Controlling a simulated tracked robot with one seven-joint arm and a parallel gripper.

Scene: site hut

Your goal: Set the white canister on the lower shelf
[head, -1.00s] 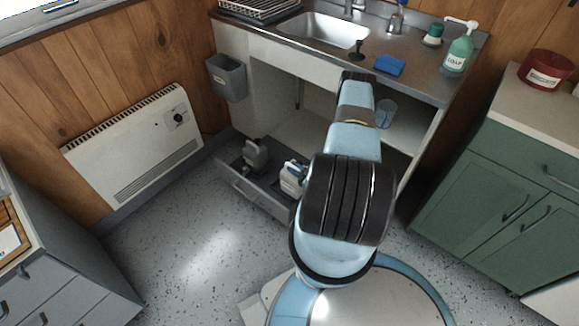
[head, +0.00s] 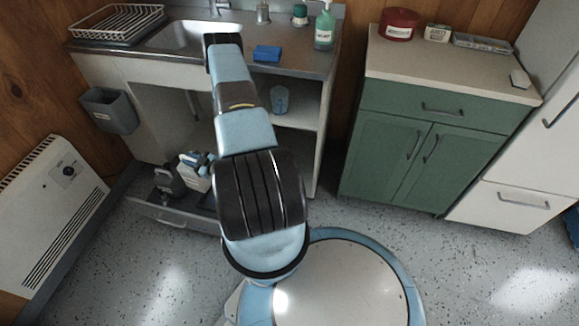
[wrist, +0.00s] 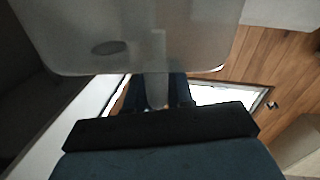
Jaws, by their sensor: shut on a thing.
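The white canister (head: 197,180) shows in the head view just left of my arm, by the pulled-out drawer under the sink. In the wrist view its pale body (wrist: 150,35) fills the top of the picture, with a dark oval mark on it. My gripper (wrist: 157,92) is shut on the canister's narrow part. My arm hides most of the gripper in the head view. A white shelf (head: 300,114) is under the right part of the sink counter. My arm hides part of the cabinet's inside.
A dark grey container (head: 167,181) is in the open drawer (head: 172,216), left of the canister. A blue cup (head: 280,99) stands on the shelf. A grey bin (head: 109,110) hangs on the cabinet's left side. A green cabinet (head: 425,150) stands to the right. Floor between is clear.

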